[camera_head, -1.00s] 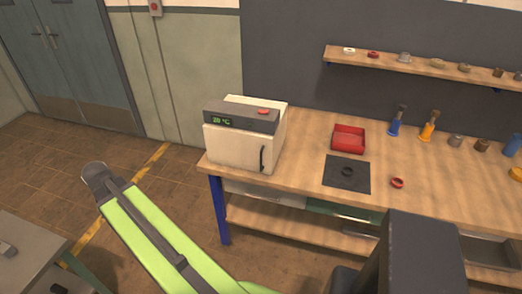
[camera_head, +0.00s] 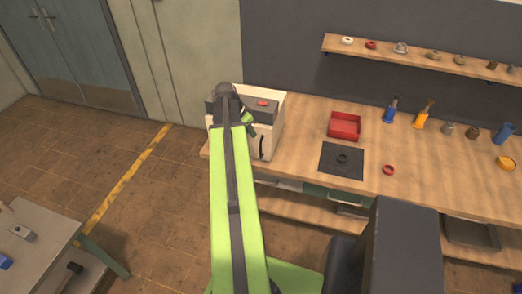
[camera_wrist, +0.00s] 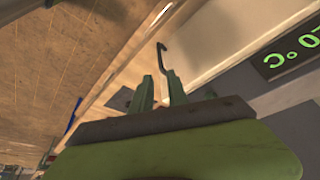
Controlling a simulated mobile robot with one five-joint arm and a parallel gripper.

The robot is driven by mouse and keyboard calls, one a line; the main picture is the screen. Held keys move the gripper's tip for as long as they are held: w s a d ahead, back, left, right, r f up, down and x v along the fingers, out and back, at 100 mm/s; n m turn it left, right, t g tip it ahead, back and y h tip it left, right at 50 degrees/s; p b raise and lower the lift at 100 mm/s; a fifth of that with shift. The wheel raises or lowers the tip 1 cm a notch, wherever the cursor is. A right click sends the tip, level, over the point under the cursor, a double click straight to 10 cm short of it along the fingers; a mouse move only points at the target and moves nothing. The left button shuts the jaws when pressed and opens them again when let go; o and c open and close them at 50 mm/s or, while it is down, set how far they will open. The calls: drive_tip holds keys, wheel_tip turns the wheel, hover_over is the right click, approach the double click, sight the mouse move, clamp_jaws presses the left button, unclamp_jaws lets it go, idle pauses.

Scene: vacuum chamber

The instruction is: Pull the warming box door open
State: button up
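The white warming box (camera_head: 272,127) stands on the left end of the wooden workbench. Its door's dark handle (camera_head: 262,147) shows just right of my arm, which hides much of the door. In the wrist view the handle (camera_wrist: 162,56) is a dark hooked bar on the pale door (camera_wrist: 215,35), beside the green display (camera_wrist: 291,52). The door looks shut. My gripper (camera_wrist: 158,80) is open, with two green fingers apart and pointing towards the handle. The handle lines up with the gap between them; I cannot tell whether it is inside the gap. No contact is clear.
On the workbench (camera_head: 431,188) are a red tray (camera_head: 345,126), a black mat (camera_head: 328,166) with a dark ring, a red ring (camera_head: 388,170) and several bottles. A grey table (camera_head: 28,243) stands at lower left. The floor between is free.

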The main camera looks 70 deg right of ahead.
drive_tip(key=b+x, duration=1.3)
drive_tip(key=x, duration=0.2)
drive_tip(key=shift+w+a+f, duration=0.1)
drive_tip(key=shift+f, duration=0.1)
drive_tip(key=shift+r, duration=0.15)
clamp_jaws()
idle(0.3)
